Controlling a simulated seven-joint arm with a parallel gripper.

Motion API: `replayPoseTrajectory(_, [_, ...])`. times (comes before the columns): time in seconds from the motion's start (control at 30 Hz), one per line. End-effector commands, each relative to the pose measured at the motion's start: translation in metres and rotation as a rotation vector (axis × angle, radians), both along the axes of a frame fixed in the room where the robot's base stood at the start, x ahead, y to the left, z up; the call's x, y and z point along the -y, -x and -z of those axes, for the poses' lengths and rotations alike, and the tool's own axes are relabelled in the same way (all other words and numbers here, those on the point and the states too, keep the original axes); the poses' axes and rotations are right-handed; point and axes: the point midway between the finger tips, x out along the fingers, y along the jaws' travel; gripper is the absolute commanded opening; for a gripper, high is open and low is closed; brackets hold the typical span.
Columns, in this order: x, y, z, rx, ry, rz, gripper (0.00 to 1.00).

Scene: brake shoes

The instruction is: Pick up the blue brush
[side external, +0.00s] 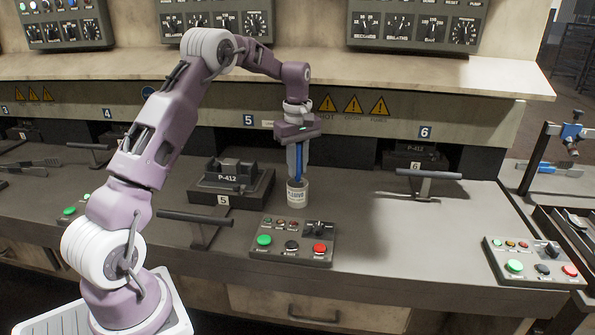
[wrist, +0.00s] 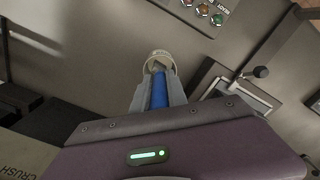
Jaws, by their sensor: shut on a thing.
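The blue brush (side external: 298,168) stands upright, with its lower end in a small whitish labelled cup (side external: 297,194) on the bench. My gripper (side external: 298,160) points down from above and is shut on the brush's blue handle. In the wrist view the blue handle (wrist: 158,92) lies between my two grey fingers, and my gripper (wrist: 158,85) closes on it from both sides. The cup's round rim (wrist: 160,58) shows just beyond the fingertips. The brush's lower end is mostly hidden by the cup and fingers.
A dark P-412 press block (side external: 232,182) stands left of the cup. A button panel (side external: 293,241) lies in front, and another panel (side external: 533,262) is at the far right. A lever handle (side external: 430,174) is to the right. An overhanging shelf edge (side external: 400,127) runs behind. The bench right of the cup is clear.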

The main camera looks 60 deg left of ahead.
Motion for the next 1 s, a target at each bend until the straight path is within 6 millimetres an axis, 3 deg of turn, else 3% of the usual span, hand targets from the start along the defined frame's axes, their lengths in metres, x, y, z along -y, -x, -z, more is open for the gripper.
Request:
replayPoseTrajectory(0.23, [0.000,0.000,-0.007,0.001,-0.001,0.000,0.00])
replayPoseTrajectory(0.5, [0.000,-0.001,-0.073,0.004,-0.004,0.001,0.00])
replayPoseTrajectory(0.63, [0.000,-0.001,-0.094,0.003,-0.002,0.000,0.00])
replayPoseTrajectory(1.0, [0.000,0.000,-0.100,0.000,0.000,0.000,0.00])
